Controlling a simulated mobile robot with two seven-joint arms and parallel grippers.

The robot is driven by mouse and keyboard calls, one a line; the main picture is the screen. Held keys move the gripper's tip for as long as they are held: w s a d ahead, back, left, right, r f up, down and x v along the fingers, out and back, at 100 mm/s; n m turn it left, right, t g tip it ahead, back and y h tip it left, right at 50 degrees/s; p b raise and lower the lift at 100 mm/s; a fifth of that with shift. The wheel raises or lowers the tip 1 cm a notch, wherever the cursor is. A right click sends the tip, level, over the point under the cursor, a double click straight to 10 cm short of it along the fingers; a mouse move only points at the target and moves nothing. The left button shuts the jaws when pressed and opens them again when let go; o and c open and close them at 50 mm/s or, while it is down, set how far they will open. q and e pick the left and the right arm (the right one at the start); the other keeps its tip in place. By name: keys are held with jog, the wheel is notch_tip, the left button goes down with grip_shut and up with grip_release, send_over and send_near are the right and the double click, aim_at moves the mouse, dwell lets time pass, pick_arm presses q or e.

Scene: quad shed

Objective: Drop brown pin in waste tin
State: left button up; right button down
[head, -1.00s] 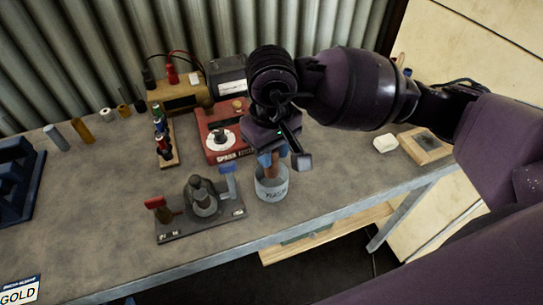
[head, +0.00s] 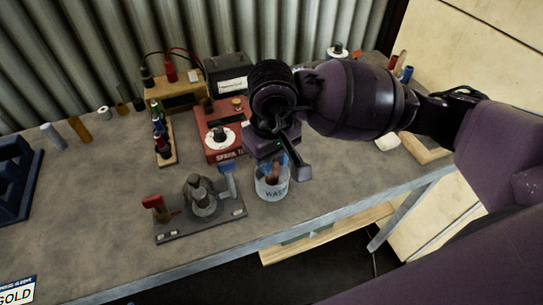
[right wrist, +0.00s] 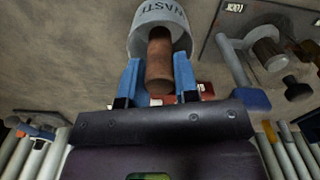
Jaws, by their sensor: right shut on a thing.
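The brown pin (right wrist: 159,62) is a short reddish-brown cylinder. My right gripper (right wrist: 158,82) has its blue fingers on both sides of the pin and is shut on it. The waste tin (right wrist: 150,14) is a light grey round tin with dark lettering. In the head view the tin (head: 271,188) stands on the bench under my right gripper (head: 276,166). The pin's lower part (head: 272,176) shows at the tin's mouth. How deep it reaches inside is hard to tell. My left gripper is not in view.
A dark fixture plate (head: 200,224) with a red-handled clamp stands left of the tin. A red spark tester box (head: 221,143) and a wooden rack (head: 165,150) stand behind. A blue rack (head: 14,180) is at the far left. The bench's front edge is close below the tin.

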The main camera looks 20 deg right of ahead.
jog(key=shift+f, duration=0.25)
jog(key=c, duration=0.9)
grip_release()
jog(key=shift+o, duration=0.2)
jog(key=shift+r, duration=0.1)
jog(key=shift+r+p, duration=0.5)
jog(key=shift+r, duration=0.5)
notch_tip(320, 180, up, 11)
